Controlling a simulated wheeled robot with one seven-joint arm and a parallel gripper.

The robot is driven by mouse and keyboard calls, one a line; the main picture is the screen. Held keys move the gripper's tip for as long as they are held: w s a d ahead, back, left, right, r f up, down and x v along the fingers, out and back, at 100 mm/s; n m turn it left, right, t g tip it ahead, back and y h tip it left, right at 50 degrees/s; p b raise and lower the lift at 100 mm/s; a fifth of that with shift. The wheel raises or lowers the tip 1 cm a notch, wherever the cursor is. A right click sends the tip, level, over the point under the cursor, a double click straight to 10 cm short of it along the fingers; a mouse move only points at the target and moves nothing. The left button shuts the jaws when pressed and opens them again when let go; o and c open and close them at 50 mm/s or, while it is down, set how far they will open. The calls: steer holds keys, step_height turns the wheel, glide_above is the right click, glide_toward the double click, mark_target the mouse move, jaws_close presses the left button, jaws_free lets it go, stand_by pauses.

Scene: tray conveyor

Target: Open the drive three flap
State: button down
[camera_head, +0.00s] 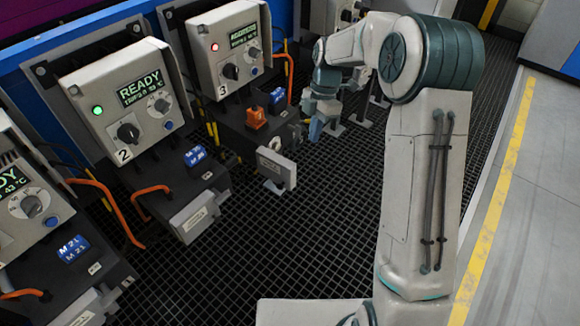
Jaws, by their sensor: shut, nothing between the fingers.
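Drive three is a light grey control box (229,57) marked 3, with a red lamp and a lit screen, above a dark housing (240,125). Its flap (279,168), a small light grey plate with a label, is at the housing's lower front. It appears to stand out from the housing, with a round metal part (275,144) showing above it. My gripper (318,131) is shut and empty, pointing down to the right of the housing and above and right of the flap. It looks apart from the flap, though the depth is hard to judge.
An orange block (256,117) and a blue block (277,98) sit on drive three's housing. Drive two (129,103) reads READY with a green lamp; its flap (195,216) lies against its housing. Orange cables (289,76) loop beside the boxes. Dark grating (300,240) in front is clear.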

mark_target(291, 171)
steer(key=a+f+n, duration=0.1)
steer(key=a+f, duration=0.1)
steer(key=f, duration=0.2)
steer(key=s+a+f+n+b, duration=0.1)
steer(key=a+f+n, duration=0.1)
steer(key=f, duration=0.3)
steer(key=a+f+n+g+y, duration=0.1)
steer(key=a+f+n, duration=0.1)
steer(key=f, duration=0.2)
steer(key=shift+s+f, duration=0.3)
steer(key=shift+s+a, duration=0.25)
steer(key=shift+s, duration=0.15)
